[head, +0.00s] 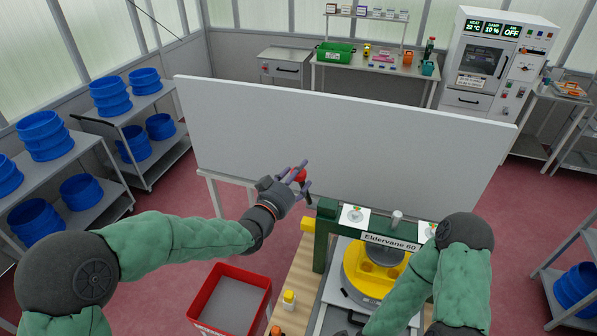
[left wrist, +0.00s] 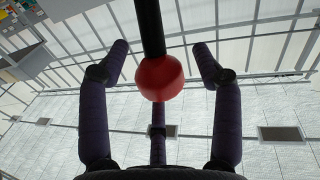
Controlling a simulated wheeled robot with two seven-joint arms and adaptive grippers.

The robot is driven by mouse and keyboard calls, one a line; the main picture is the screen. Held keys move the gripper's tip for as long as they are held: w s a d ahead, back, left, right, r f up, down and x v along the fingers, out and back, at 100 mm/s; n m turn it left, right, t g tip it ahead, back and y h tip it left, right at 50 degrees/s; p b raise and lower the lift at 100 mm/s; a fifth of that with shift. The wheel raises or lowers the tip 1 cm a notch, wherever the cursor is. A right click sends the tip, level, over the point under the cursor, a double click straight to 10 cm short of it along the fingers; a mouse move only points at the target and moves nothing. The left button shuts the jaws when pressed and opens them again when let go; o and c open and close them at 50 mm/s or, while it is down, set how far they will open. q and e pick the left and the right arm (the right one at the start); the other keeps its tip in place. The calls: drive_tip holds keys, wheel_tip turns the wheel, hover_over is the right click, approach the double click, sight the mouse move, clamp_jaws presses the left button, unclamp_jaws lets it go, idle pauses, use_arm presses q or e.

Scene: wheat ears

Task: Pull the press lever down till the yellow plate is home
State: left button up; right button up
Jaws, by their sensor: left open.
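The green press (head: 323,240), with a sign reading "Eldervane 60", stands at the front right in the head view. A yellow part with round recesses, likely the yellow plate (head: 352,268), sits under its crossbar; whether it is home I cannot tell. The lever's red ball knob (head: 299,174) is beside my left gripper (head: 304,177). In the left wrist view the red knob (left wrist: 160,78) on the black lever (left wrist: 150,25) lies between the spread fingers of the open left gripper (left wrist: 161,50), with gaps at both sides. My right forearm crosses in front of the press; its gripper is out of view.
A red bin (head: 208,290) stands left of the press, beside a wooden bench edge (head: 290,275) with a small yellow-and-white bottle (head: 288,298). A long pale panel (head: 340,130) stands behind the press. Shelves with blue tubs (head: 45,135) are at the left.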

use_arm(q)
drive_tip(key=shift+w+d, duration=0.2)
drive_tip(key=shift+w, duration=0.05)
clamp_jaws()
